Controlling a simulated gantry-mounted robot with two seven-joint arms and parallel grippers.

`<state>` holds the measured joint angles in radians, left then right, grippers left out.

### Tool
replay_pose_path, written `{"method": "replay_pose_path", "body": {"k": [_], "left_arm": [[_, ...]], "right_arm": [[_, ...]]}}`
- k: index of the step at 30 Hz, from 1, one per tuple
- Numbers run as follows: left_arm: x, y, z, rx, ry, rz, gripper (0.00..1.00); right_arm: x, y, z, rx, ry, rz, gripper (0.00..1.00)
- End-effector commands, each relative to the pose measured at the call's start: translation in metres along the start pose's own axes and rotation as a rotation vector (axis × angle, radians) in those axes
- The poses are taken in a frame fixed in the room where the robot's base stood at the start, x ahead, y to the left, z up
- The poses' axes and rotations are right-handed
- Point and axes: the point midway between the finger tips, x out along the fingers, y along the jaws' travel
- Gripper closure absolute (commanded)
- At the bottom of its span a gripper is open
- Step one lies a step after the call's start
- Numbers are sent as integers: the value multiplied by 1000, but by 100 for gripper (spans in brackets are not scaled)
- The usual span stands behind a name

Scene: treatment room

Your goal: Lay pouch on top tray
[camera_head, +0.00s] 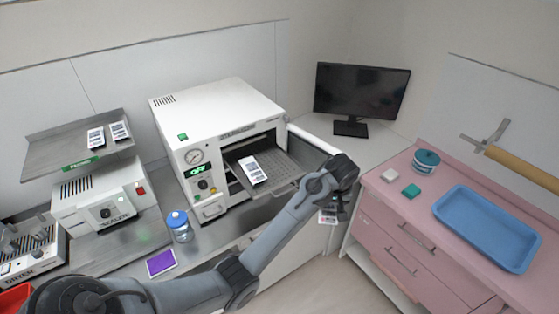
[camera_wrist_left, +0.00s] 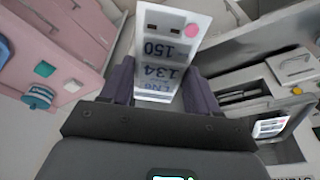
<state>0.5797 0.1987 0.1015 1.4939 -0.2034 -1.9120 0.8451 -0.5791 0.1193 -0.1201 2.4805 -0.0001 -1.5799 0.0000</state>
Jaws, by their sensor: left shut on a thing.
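A white labelled pouch (camera_wrist_left: 172,40) is between the two fingers of my left gripper (camera_wrist_left: 160,92), which is shut on it. In the head view my left gripper (camera_head: 333,204) is to the right of the open sterilizer (camera_head: 215,125), with part of the held pouch (camera_head: 328,217) showing below it. A perforated metal tray (camera_head: 286,160) is in the sterilizer opening and reaches out of its front. One pouch (camera_head: 252,170) lies on its left part; its right part looks bare. My right gripper is not in view.
The sterilizer door (camera_head: 312,150) stands open near my left wrist. Two pouches (camera_head: 108,134) lie on a metal shelf (camera_head: 62,148) at left. A blue-lidded jar (camera_head: 180,227) and purple pad (camera_head: 161,263) are on the counter. A blue tray (camera_head: 487,228) sits on the pink cabinet at right.

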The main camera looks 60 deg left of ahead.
Motion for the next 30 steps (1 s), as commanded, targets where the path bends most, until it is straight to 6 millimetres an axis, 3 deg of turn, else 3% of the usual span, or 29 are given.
{"method": "replay_pose_path", "body": {"k": [1,6,10,15,22,30], "left_arm": [[-19,-13,-23,-80,5,-24,68],[-52,-53,-76,-356,6,-91,68],[-70,-77,-103,-518,6,-128,68],[-86,-98,-124,-648,5,-155,68],[-78,-121,-141,-708,1,-169,68],[-37,-160,-168,-709,1,-169,68]], "right_arm": [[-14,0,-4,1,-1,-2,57],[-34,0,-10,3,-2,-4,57],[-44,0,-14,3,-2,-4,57],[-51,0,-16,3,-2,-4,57],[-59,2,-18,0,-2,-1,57],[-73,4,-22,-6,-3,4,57]]}}
